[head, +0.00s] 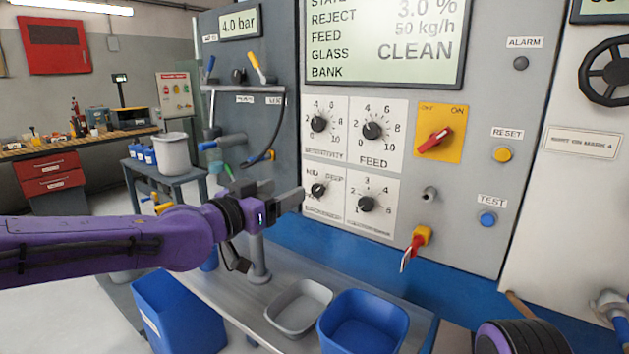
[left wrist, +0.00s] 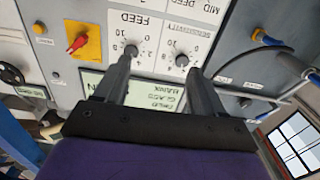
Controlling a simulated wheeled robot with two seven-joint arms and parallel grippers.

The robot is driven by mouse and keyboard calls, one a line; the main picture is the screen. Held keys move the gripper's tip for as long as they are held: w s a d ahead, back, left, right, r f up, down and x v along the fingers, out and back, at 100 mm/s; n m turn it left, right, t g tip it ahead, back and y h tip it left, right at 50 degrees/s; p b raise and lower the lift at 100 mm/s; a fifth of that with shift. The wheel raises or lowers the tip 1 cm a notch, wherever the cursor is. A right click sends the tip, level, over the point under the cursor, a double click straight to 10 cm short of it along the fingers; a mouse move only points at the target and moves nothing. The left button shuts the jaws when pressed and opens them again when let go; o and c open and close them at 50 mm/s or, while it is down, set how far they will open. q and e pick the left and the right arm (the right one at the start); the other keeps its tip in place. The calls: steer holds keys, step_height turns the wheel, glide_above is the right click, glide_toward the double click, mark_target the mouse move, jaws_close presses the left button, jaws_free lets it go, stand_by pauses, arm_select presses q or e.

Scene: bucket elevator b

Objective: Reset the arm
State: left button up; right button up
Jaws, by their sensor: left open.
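My left arm (head: 110,240) comes in from the left, purple and stretched out level in front of the control panel (head: 480,150). My left gripper (head: 292,196) is open and empty, at the left edge of the panel near the lower left knob (head: 318,190). In the left wrist view the two fingers of the left gripper (left wrist: 160,66) stand apart, with the feed knob (left wrist: 131,51) and sensitivity knob (left wrist: 182,60) beyond, the panel upside down. Nothing is between the fingers. Part of my right arm (head: 520,340) shows at the bottom right; its gripper is out of view.
The panel carries a red switch (head: 436,138), a yellow reset button (head: 503,154), a blue test button (head: 487,219) and a key (head: 412,250). Below stand a grey tray (head: 276,322) and blue bins (head: 345,344) (head: 180,320). A handwheel (head: 606,72) is at right.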

arm_select(q)
steer(key=s+a+f+n+g+y, duration=0.1)
steer(key=s+a+f+n+y, duration=0.3)
steer(key=f, duration=0.9)
steer(key=s+a+f+n+g+y+b, duration=0.1)
steer(key=s+a+f+n+y, duration=0.25)
steer(key=f, duration=0.95)
steer(key=s+a+f+n+g+y, duration=0.1)
steer(key=s+a+f+n+y, duration=0.3)
steer(key=f, duration=1)
steer(key=s+a+f+g, duration=0.2)
steer(key=s+a+f, duration=0.2)
steer(key=s, duration=0.5)
steer(key=s+a+f+n+g+y+b, duration=0.1)
steer(key=s+a+f+g, duration=0.2)
steer(key=s+f, duration=0.6)
steer(key=s+a+f+n+g+y+b, duration=0.1)
steer(key=s+a+f+g, duration=0.2)
steer(key=s+f, duration=0.3)
steer(key=s+a, duration=0.1)
steer(key=s, duration=0.4)
steer(key=shift+a+f, duration=0.3)
steer(key=shift+a, duration=0.1)
arm_select(e)
steer(key=f, duration=0.3)
steer(key=shift+s, duration=0.4)
arm_select(q)
steer(key=shift+y, duration=0.25)
